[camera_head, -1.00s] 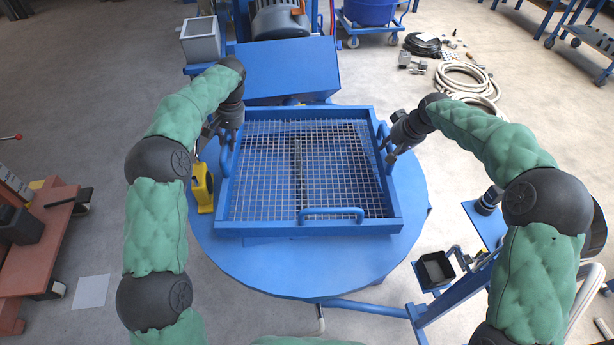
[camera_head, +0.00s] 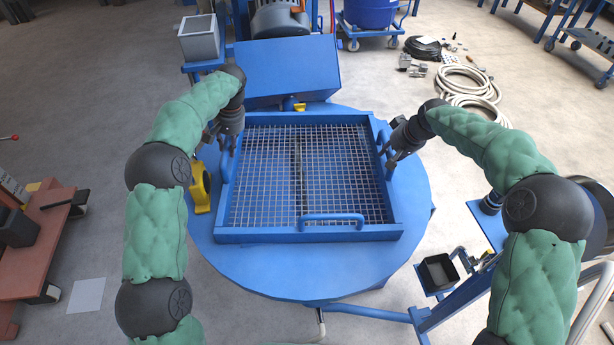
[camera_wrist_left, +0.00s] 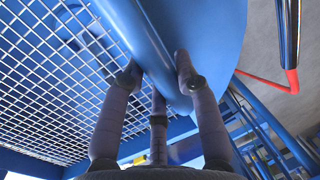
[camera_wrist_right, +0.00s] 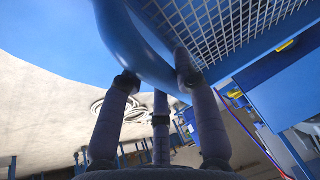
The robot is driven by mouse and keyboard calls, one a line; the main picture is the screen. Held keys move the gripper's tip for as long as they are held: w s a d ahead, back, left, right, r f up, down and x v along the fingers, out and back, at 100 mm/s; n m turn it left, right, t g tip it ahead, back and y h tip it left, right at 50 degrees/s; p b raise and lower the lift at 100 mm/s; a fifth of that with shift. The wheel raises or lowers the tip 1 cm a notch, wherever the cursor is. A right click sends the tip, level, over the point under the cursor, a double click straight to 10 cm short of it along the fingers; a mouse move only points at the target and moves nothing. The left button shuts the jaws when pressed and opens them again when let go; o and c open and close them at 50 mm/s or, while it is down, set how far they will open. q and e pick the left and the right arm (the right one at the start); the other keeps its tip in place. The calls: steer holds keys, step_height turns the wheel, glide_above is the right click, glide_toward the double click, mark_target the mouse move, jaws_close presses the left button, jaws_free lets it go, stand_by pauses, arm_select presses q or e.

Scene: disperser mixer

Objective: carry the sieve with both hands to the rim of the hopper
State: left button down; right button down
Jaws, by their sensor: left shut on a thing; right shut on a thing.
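The sieve (camera_head: 270,236) is a square blue frame with a wire mesh floor and bar handles. It looks level over a wide round blue top (camera_head: 300,275), which I take for the hopper; its opening is hidden under the sieve. A dark strip shows through the mesh. I cannot tell if the frame touches the round top. My left gripper (camera_head: 222,142) is shut on the left side handle; the left wrist view shows the fingers around the bar (camera_wrist_left: 148,40). My right gripper (camera_head: 390,158) is shut on the right side handle, also in the right wrist view (camera_wrist_right: 155,80).
A yellow bracket (camera_head: 199,188) stands at the left of the round top. A sloped blue housing (camera_head: 285,72) is close behind the sieve. A small black bin (camera_head: 438,271) is at the front right. Coiled hoses (camera_head: 470,85) lie on the floor to the right.

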steer(key=shift+w, duration=0.1)
arm_select(q)
steer(key=c, duration=1.3)
jaws_free()
steer(key=shift+f, duration=0.3)
steer(key=shift+c, duration=0.2)
arm_select(e)
steer(key=c, duration=1.3)
jaws_free()
steer(key=shift+f, duration=0.3)
steer(key=shift+c, duration=0.2)
arm_select(q)
steer(key=o, duration=0.4)
steer(key=shift+s+r, duration=0.1)
steer(key=shift+r, duration=0.05)
arm_select(e)
steer(key=o, duration=0.4)
steer(key=shift+s+r, duration=0.15)
steer(key=shift+s, duration=0.05)
